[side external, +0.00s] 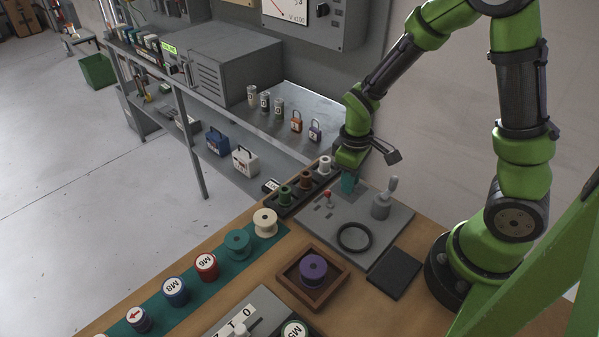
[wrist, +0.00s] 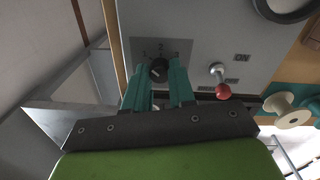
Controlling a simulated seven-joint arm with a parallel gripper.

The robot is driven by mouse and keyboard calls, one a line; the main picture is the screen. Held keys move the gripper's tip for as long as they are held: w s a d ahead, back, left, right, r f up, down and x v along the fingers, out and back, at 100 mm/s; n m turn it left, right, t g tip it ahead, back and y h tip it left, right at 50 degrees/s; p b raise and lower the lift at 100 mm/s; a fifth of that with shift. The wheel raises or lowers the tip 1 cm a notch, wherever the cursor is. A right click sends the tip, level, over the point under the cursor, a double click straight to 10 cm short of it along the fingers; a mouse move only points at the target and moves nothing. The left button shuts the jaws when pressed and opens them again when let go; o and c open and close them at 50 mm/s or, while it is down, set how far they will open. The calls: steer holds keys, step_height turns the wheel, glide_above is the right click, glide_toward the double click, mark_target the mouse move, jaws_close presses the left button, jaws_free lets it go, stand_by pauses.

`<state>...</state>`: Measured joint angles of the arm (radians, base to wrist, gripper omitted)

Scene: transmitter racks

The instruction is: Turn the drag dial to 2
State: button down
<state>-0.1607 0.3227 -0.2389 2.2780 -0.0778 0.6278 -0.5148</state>
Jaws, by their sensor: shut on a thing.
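The drag dial (wrist: 158,68) is a small dark round knob on a grey plate, with the marks 1, 2 and 3 along one side of it in the wrist view. A light line shows on the knob, but I cannot tell surely which number it points to. My gripper (wrist: 161,82) points down at the panel, its teal fingers shut on the knob from both sides. In the side view my gripper (side external: 348,184) stands at the back of the grey control panel (side external: 325,226), and its fingers hide the dial.
A red-tipped lever (wrist: 221,88) stands beside the dial. A grey joystick (side external: 382,203) and a black ring (side external: 355,237) are also on the panel. A rack of spools (side external: 305,184) lies along its left edge. A wooden tray (side external: 340,279) with a purple spool (side external: 313,268) stands in front.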

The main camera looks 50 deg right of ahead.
steer(key=shift+m, duration=0.3)
steer(key=m, duration=0.4)
steer(key=shift+m, duration=2.5)
steer(key=c, duration=0.9)
jaws_free()
steer(key=shift+c, duration=0.2)
step_height(320, 180, up, 17)
steer(key=shift+w+a, duration=0.2)
steer(key=shift+a, duration=0.05)
